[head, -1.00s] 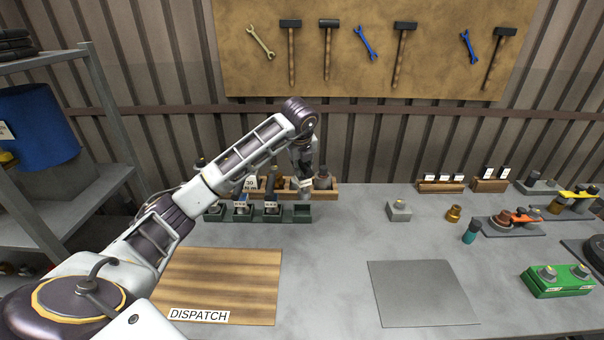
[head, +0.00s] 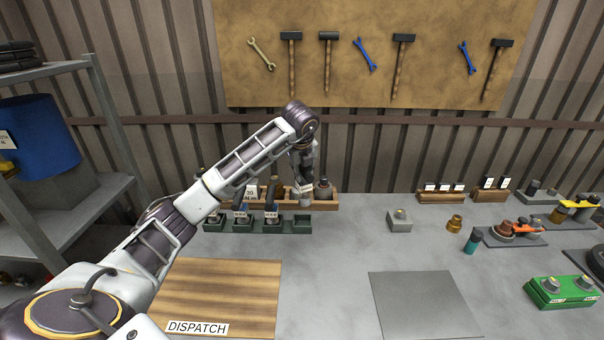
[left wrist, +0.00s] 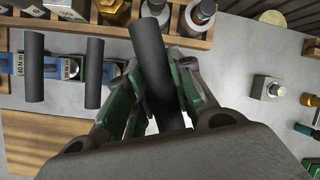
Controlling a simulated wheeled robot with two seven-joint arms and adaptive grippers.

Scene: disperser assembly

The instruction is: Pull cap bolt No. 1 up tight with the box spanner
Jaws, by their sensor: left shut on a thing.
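My left gripper (head: 303,180) hangs over the right end of the wooden rack at the back of the bench. It is shut on a dark grey cylindrical handle (left wrist: 152,60), which shows between its green-padded fingers in the left wrist view. The lower end of this tool is hidden by the gripper, so I cannot tell whether it is the box spanner. A small grey block (head: 399,219) with a bolt-like top stands on the bench to the right. A green block (head: 560,291) with two round tops is at the far right. I cannot tell which bolt is No. 1. My right gripper is out of view.
A green tray (head: 287,228) holds tools with dark handles; its rightmost slot looks empty. The wooden rack (head: 332,203) behind it holds bottles and fittings. A brown dispatch board (head: 225,290) and a grey mat (head: 423,305) lie in front. The bench between them is clear.

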